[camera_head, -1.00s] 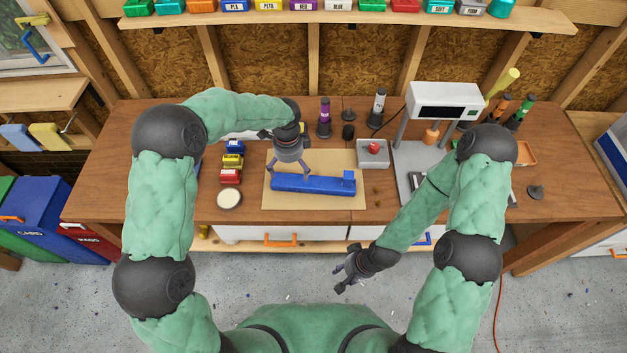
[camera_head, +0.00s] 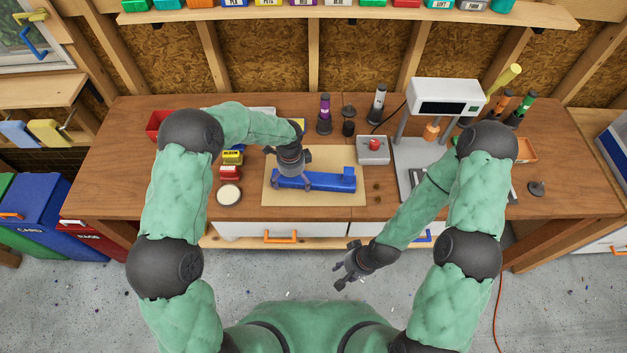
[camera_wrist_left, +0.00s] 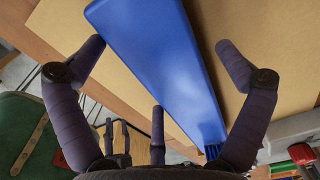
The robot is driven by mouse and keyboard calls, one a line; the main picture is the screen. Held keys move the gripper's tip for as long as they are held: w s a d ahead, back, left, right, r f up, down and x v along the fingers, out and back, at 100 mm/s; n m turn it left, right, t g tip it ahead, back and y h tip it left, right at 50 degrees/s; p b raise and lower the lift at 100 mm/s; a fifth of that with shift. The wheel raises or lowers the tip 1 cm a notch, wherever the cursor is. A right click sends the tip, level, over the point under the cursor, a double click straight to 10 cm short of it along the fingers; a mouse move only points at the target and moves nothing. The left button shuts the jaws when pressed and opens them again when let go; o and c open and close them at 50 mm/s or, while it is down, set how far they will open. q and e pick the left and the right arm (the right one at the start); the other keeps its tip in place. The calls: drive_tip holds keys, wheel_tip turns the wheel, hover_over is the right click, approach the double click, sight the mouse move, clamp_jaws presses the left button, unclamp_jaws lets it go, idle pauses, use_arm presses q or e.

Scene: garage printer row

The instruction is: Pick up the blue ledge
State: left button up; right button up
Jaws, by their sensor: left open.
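The blue ledge (camera_head: 318,181) is a long bar with a raised block at its right end. It lies on the tan board (camera_head: 282,201) on the workbench. My left gripper (camera_head: 296,178) is over the ledge, left of its middle. Whether the fingertips reach the board is hard to tell. My right gripper (camera_head: 347,278) is in front of the bench, away from the ledge; its fingers look apart.
A white-topped round tin (camera_head: 229,194) and small coloured boxes (camera_head: 232,158) are left of the board. A grey machine (camera_head: 443,98) stands at the right. Bench space right of the board is partly clear.

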use_arm(q)
drive_tip(key=c, duration=1.3)
drive_tip(key=shift+c, duration=0.3)
drive_tip(key=shift+r, duration=0.55)
wheel_tip(320, 180, up, 2)
drive_tip(key=s+d+r, duration=0.1)
drive_tip(key=s+r, duration=0.9)
drive_tip(key=s, duration=0.4)
drive_tip(key=shift+d, duration=0.35)
drive_tip(key=shift+w+f, duration=0.1)
